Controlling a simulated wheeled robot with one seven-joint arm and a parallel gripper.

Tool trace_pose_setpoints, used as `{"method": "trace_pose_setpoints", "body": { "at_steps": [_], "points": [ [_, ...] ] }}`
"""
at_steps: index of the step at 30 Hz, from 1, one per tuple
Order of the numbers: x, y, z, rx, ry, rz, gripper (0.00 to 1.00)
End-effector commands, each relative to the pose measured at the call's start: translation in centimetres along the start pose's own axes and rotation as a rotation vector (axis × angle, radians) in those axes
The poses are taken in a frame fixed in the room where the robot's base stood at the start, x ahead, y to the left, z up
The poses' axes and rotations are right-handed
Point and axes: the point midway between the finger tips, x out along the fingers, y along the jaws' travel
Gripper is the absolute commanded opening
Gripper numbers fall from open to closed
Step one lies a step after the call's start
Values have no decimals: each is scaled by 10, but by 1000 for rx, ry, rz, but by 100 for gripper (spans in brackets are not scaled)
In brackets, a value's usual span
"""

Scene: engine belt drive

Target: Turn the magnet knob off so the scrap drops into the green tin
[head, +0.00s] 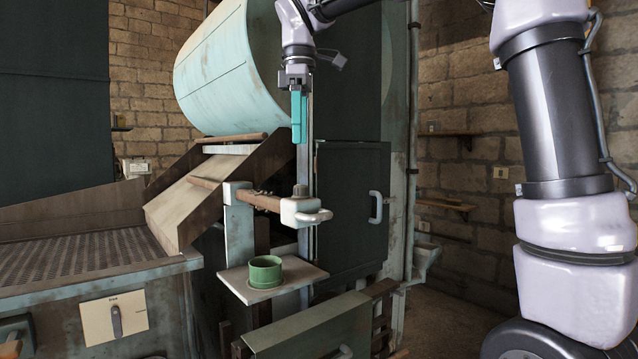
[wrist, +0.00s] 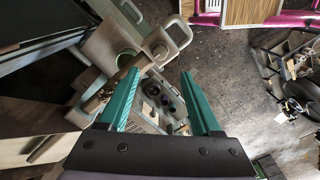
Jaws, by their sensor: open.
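A pale block (head: 302,213) with a rounded loop handle sits on the end of a rusty bar. A small dark knob (head: 300,190) stands on top of it. I cannot read whether the knob is on or off. The green tin (head: 265,271) stands upright on a small plate below the bar; I cannot see inside it. Small bits near the bar may be scrap, but are too small to tell. My gripper (head: 299,140) points down above the knob, apart from it, with teal fingers. In the wrist view my gripper (wrist: 160,74) is open and empty, with the pale handle (wrist: 178,36) ahead.
A cream panel (head: 114,318) with a dark lever is on the front of the machine at left. A large pale drum (head: 225,75) and a sloping chute (head: 200,190) stand behind. A dark cabinet (head: 347,205) with a handle is right of the knob. Floor shows at lower right.

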Motion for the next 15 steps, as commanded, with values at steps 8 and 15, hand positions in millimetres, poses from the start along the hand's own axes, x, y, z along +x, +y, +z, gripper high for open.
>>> {"method": "trace_pose_setpoints", "body": {
  "at_steps": [8, 15],
  "points": [
    [45, -1, 1, 0, -3, -3, 66],
    [87, -1, 1, 1, -2, -3, 66]
  ]
}}
